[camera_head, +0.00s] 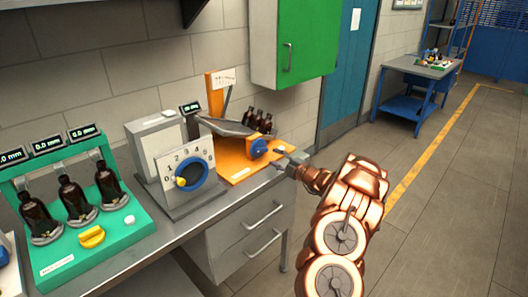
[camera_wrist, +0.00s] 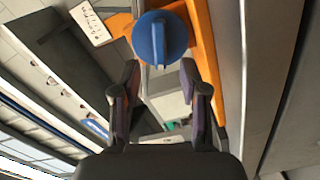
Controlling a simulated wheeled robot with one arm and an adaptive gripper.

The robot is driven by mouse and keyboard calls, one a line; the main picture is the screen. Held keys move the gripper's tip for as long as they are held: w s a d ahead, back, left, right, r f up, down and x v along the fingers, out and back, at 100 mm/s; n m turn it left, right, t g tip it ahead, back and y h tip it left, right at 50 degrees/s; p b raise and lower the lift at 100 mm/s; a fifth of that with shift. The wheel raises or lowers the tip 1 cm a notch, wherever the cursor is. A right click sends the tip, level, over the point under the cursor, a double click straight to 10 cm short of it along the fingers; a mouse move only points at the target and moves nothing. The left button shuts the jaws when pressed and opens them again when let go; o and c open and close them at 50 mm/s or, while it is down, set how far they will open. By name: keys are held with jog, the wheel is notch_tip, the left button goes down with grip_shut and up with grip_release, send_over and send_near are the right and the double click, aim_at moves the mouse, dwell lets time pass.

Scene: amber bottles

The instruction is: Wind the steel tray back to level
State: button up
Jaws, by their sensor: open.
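The steel tray (camera_head: 226,127) sits tilted on an orange stand (camera_head: 236,166) at the back of the bench in the head view. A blue knob (camera_head: 258,148) is on the stand's front right; in the wrist view the blue knob (camera_wrist: 160,40) has a raised bar across its face. My gripper (camera_head: 288,165) is just right of the knob. In the wrist view my gripper (camera_wrist: 161,82) is open, its fingers apart and empty, with the knob beyond the fingertips. I cannot tell whether they touch it.
A grey machine with a numbered dial (camera_head: 182,168) stands left of the stand. A green rack (camera_head: 93,240) with amber bottles is further left. A green cabinet (camera_head: 300,45) hangs above. The floor right of the bench is clear.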

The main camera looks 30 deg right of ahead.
aim_at(264, 151)
jog(key=shift+p+x, duration=1.15)
jog(key=shift+x, duration=2.4)
grip_shut()
